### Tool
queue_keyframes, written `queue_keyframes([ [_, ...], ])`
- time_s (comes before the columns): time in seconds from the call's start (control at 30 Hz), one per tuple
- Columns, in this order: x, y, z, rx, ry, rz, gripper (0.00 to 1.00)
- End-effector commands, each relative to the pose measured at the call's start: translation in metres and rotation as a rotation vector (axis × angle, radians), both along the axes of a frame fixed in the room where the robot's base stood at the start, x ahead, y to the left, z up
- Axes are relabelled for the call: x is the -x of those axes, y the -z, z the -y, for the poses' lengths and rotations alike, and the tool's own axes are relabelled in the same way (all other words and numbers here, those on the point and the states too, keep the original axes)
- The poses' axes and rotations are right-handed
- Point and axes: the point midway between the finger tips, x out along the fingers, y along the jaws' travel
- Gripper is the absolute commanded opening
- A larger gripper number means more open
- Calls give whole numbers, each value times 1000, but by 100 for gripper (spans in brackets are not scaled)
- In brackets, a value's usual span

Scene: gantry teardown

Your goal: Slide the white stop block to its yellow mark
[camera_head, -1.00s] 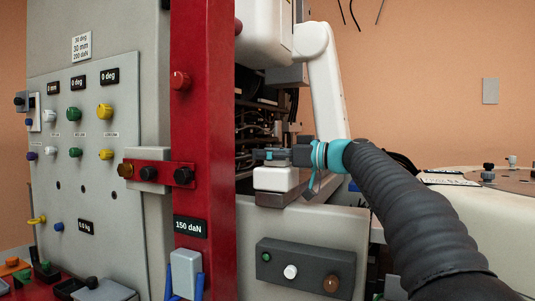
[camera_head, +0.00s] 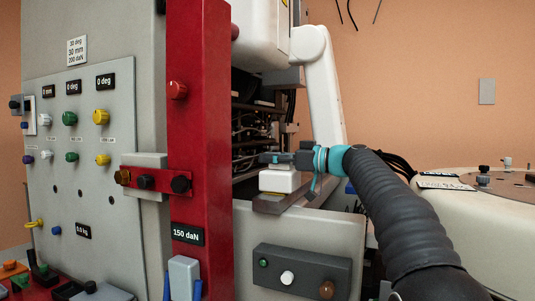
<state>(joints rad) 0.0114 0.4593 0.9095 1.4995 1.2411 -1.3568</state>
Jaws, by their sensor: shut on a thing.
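The fingers partly cover the block's upper part, so the exact grip is hard to see. I cannot make out the yellow mark on the rail in this view.
The red post (camera_head: 199,120) stands close to the left of the block. A white machine arm (camera_head: 322,85) rises behind my gripper. A grey button box (camera_head: 301,270) sits below the rail. A round pale table (camera_head: 470,220) lies at the right.

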Motion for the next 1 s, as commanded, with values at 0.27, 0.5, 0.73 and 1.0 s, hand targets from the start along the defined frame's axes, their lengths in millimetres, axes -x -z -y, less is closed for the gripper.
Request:
queue_keyframes([
  [0.27,-3,0,1,-2,0,2,0],
  [0.5,-3,0,1,-2,0,1,58],
  [0.73,-3,0,1,-1,0,0,58],
  [1.0,6,0,26,-1,3,-1,58],
])
